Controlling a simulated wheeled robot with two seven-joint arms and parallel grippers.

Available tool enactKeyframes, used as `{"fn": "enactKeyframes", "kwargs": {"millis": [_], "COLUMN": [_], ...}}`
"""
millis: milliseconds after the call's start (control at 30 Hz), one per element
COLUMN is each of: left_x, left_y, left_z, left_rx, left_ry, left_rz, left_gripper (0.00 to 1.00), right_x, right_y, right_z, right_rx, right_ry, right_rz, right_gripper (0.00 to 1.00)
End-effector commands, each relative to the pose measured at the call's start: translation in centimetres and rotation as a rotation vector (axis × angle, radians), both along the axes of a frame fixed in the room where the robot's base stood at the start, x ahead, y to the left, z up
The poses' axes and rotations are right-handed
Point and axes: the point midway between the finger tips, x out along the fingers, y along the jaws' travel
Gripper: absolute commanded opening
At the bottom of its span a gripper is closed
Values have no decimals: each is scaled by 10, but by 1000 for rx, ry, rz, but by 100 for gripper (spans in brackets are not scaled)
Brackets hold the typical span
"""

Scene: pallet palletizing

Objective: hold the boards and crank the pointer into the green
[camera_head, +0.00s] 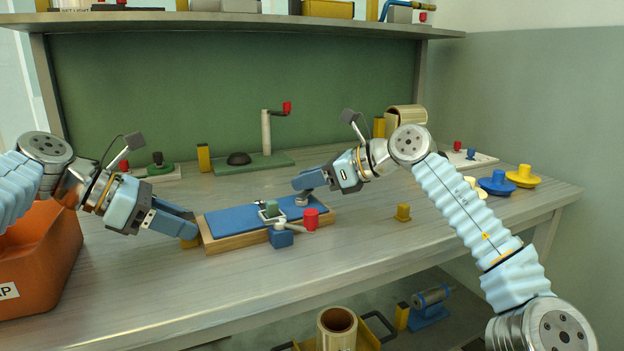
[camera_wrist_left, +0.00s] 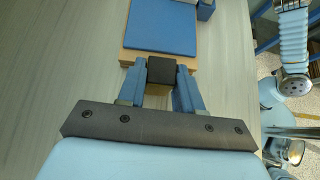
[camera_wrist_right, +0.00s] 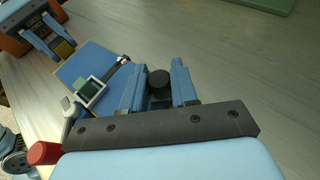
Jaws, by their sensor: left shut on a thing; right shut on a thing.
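Boards, a blue one (camera_head: 235,219) on a wooden one (camera_head: 222,243), lie stacked on the bench. My left gripper (camera_head: 188,230) is shut on a dark-topped yellow block (camera_wrist_left: 161,70) at the boards' left end. My right gripper (camera_head: 302,188) is shut on a dark round knob (camera_wrist_right: 159,80) above the boards' right part. A clamp with a pale frame and green block (camera_head: 271,209) sits at the boards' front edge, above a blue block (camera_head: 281,237). Its crank has a red handle (camera_head: 311,219), which no gripper touches. I cannot make out the pointer or its scale.
An orange bin (camera_head: 42,262) stands at the left. A green plate (camera_head: 262,162) with a red-handled crank post stands behind. The front bench is clear.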

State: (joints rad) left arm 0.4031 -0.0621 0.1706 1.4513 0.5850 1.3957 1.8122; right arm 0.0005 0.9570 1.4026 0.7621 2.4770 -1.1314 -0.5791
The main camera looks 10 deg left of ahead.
Motion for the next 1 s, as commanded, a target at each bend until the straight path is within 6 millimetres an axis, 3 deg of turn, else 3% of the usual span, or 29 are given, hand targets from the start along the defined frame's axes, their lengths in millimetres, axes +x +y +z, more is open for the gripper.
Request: {"fn": "enactKeyframes", "kwargs": {"millis": [667, 700, 800, 1000], "left_x": [1, 1, 1, 1], "left_y": [-1, -1, -1, 0], "left_z": [-5, -5, -5, -5], "left_rx": [0, 0, 0, 0], "left_ry": [12, 12, 12, 12], "left_rz": [-2, -2, -2, -2], "left_gripper": [0, 0, 0, 0], "right_x": [-4, -4, -3, -2], "right_y": [5, 5, 5, 4], "right_z": [0, 0, -1, -1], "right_rx": [4, 4, 3, 3], "right_ry": [1, 1, 1, 1], "right_rz": [71, 71, 69, 65], "right_gripper": [0, 33, 48, 50]}}
